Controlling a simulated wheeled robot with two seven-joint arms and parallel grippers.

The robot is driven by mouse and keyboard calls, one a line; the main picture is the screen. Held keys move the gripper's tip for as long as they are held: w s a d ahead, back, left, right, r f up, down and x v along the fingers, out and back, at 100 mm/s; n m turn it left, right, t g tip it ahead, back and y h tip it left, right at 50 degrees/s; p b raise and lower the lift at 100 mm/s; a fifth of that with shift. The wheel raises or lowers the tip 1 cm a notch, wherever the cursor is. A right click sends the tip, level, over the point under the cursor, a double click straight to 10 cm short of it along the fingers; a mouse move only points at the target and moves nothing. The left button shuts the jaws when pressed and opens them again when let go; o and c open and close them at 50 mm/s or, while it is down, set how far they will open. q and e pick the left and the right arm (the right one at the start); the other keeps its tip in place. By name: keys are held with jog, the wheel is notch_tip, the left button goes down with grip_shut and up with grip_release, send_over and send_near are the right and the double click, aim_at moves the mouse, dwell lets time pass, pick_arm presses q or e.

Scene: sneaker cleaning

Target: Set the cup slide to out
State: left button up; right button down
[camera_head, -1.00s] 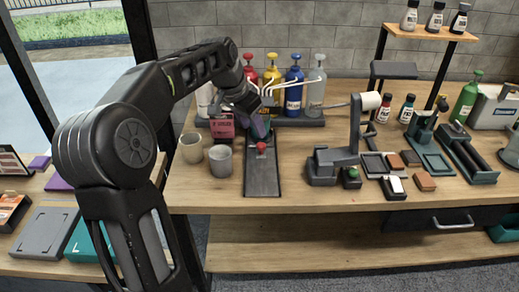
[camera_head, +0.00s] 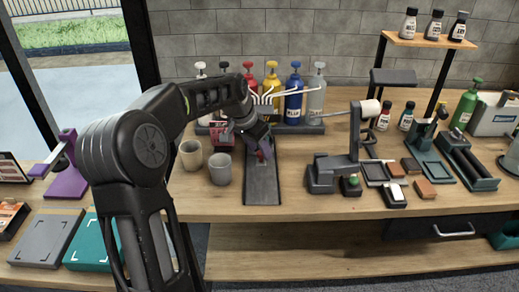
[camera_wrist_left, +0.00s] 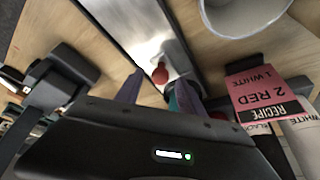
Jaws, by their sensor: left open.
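The cup slide (camera_head: 262,188) is a long dark track running front to back on the bench. Its red knob (camera_head: 261,155) is toward the far part of the track. In the left wrist view the track (camera_wrist_left: 125,28) looks metallic, and the round red knob (camera_wrist_left: 160,74) stands on a small post. My left gripper (camera_head: 262,149) is at the knob, open. In the wrist view its purple fingertips (camera_wrist_left: 160,90) lie to either side of the knob in the picture; I cannot tell whether they touch it. The gripper partly hides the track's far end. My right gripper is not in view.
Two grey cups (camera_head: 220,168) (camera_head: 191,154) stand left of the track. A pink recipe card (camera_wrist_left: 255,95) is close to the gripper. Pump bottles (camera_head: 293,100) line the back. A grey stand with a white roller (camera_head: 370,108) is to the right. The track's near part is clear.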

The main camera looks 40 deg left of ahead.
pick_arm(q)
jog(key=shift+w+f, duration=0.15)
jog(key=shift+f, duration=0.25)
jog(key=shift+c, duration=0.5)
grip_shut()
dwell(0.7)
